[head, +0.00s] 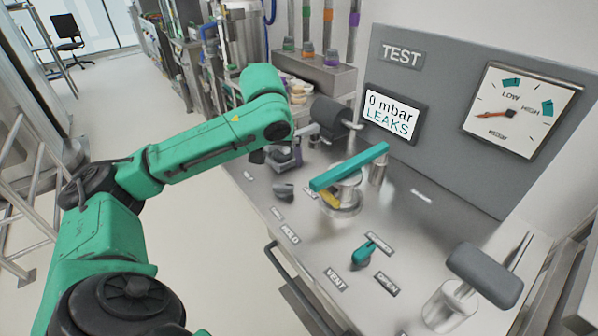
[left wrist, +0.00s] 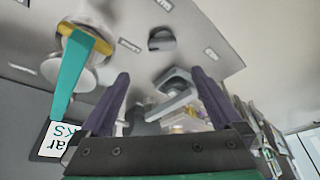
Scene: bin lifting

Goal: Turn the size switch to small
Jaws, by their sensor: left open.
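A dark grey rotary knob (head: 283,190), probably the size switch, sits near the front left of the steel bench top, with small labels around it too blurred to read. It shows at the top of the left wrist view (left wrist: 161,39); its setting cannot be told. My left gripper (head: 288,152) is just beyond the knob in the head view, partly hard to make out against the fittings. In the left wrist view its two dark purple fingers (left wrist: 161,74) are wide apart with nothing held, and the knob lies beyond their tips, untouched. My right gripper is out of view.
A teal bar handle (head: 349,167) stands right of the knob. A teal knob (head: 362,253) is nearer the front. A metal block fitting (left wrist: 176,88) appears between my fingers. A dark cylinder (head: 329,114) stands behind. The screen (head: 390,115) reads 0 mbar LEAKS, beside a gauge (head: 518,110).

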